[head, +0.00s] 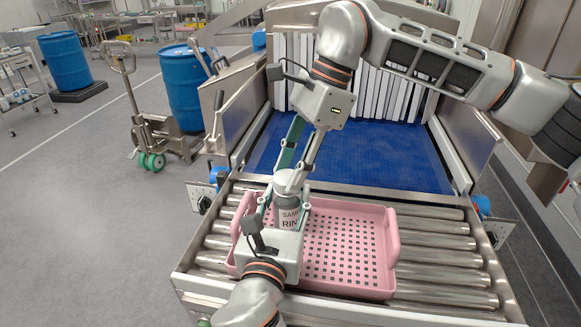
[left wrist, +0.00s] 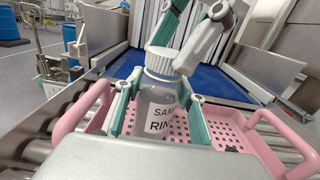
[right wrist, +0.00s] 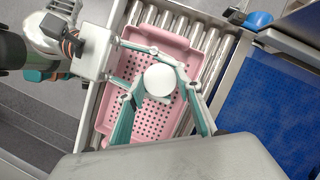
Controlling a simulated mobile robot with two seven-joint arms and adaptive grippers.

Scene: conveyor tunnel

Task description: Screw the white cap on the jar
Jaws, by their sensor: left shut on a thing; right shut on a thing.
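A clear jar with a white label reading "SAM… RIN…" (head: 289,217) stands upright over the pink basket; it also shows in the left wrist view (left wrist: 157,112). My left gripper (head: 285,206) is shut around its body from the near side. The white cap (left wrist: 164,61) is at the jar's mouth, and in the right wrist view its round top (right wrist: 160,80) faces me. My right gripper (head: 291,176) comes down from above and is shut on the cap. I cannot tell whether the threads are engaged. The fingers partly hide the cap in the head view.
The pink perforated basket (head: 392,262) rests on the roller conveyor (head: 440,281) below the jar. The blue belt (head: 370,155) and a strip curtain (head: 375,95) lie beyond. Metal side walls flank the belt. A pallet jack (head: 150,130) and blue drums (head: 183,90) stand at left.

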